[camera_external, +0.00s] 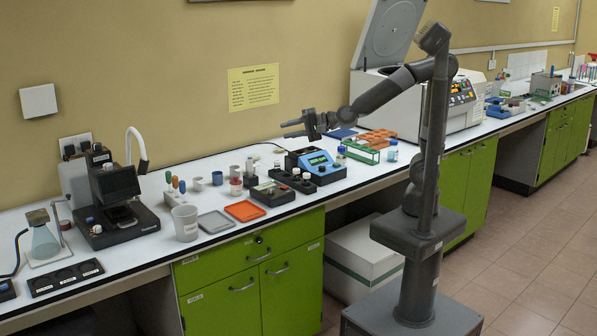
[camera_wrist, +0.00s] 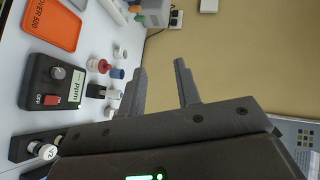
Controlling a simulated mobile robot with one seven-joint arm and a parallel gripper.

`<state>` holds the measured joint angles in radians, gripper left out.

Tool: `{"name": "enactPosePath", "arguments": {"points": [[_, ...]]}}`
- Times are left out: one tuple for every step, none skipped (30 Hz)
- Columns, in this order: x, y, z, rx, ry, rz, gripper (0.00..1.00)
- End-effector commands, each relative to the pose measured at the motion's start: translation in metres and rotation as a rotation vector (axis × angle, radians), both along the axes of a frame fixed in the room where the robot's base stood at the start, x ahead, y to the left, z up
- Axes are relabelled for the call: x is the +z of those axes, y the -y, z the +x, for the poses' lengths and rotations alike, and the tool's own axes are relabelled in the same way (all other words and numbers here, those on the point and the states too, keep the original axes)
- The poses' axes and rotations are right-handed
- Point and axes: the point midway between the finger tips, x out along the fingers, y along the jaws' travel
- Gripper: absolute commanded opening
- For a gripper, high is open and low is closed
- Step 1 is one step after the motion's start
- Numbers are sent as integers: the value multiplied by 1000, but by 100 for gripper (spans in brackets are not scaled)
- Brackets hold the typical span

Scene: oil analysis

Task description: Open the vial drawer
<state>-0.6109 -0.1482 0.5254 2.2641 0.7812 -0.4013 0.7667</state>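A green drawer front (camera_external: 220,256) runs along the top of the left green cabinet, under the white bench top. It sits flush, with a small dark lock, a curved metal handle (camera_external: 259,257) and a label too small to read. I cannot tell from the label whether it is the vial drawer. My gripper (camera_external: 286,130) is raised above the bench near the wall, pointing left, well above the drawer. In the wrist view my gripper (camera_wrist: 160,68) has its two fingers apart with nothing between them. The drawer is not in the wrist view.
The bench top holds an orange tray (camera_external: 245,211), a grey tray (camera_external: 216,222), a blue device (camera_external: 318,166) and a microscope-like instrument (camera_external: 115,195). A large white machine (camera_external: 400,95) with a raised lid stands behind my arm. A white box (camera_external: 358,258) sits under the bench.

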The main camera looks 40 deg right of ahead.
Motion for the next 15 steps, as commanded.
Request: {"name": "enactPosePath", "arguments": {"points": [[-6, -17, -15, -4, -34, 56, 30], [-7, -24, -23, -11, -53, 91, 30], [-10, -33, -33, -24, -78, 136, 30], [-12, -39, -41, -33, -97, 167, 30], [-14, -44, -48, -44, -115, 197, 30], [-17, -51, -58, -56, -140, 233, 30], [-19, -55, -65, -67, -156, 260, 30], [-21, -59, -73, -78, -175, 286, 30], [-25, -63, -83, -93, -199, 319, 30], [-38, -60, -78, -99, -195, 309, 30], [-49, -59, -77, -98, -192, 306, 30], [-61, -59, -77, -97, -191, 307, 30], [-71, -59, -76, -98, -192, 305, 30], [-80, -59, -76, -97, -191, 304, 30], [-92, -59, -76, -96, -191, 305, 30]]}}
